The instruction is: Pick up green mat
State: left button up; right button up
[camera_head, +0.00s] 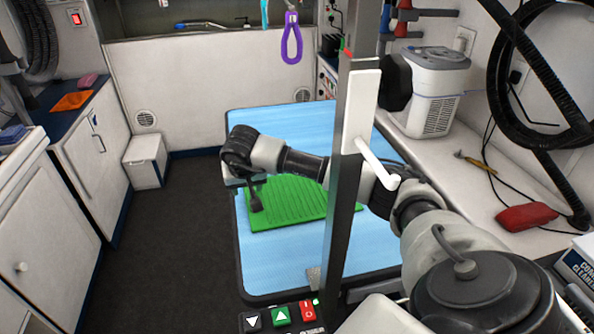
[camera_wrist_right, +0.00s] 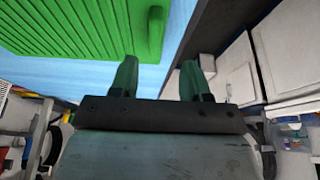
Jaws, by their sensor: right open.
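The green mat (camera_head: 295,205) is a ribbed, flat piece lying on the blue top of the grooming table (camera_head: 375,245). My right arm reaches over it from the right and hides part of it. My right gripper (camera_head: 252,200) is at the mat's left edge, pointing down. In the right wrist view the gripper (camera_wrist_right: 158,80) is open, with nothing between its two green fingers. The mat (camera_wrist_right: 70,25) fills the upper left there, and its raised end piece (camera_wrist_right: 155,35) lies ahead of the gap between the fingers. I cannot tell whether they touch. My left gripper is not in view.
A grey post (camera_head: 345,190) with a white hook stands in front of the table. A purple loop (camera_head: 291,38) hangs above the far end. On the right counter are a white appliance (camera_head: 430,90) and a red pouch (camera_head: 526,216). Dark floor (camera_head: 170,235) is clear left of the table.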

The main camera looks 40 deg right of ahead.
aim_at(250, 196)
jog(key=x, duration=0.3)
jog(key=p+x, duration=0.1)
jog(key=shift+s+d+f, duration=0.2)
jog(key=shift+d+f, duration=0.15)
jog(key=shift+f, duration=0.1)
jog(key=shift+w+d+f, duration=0.1)
jog(key=shift+w+f, duration=0.1)
jog(key=shift+f, duration=0.25)
grip_shut()
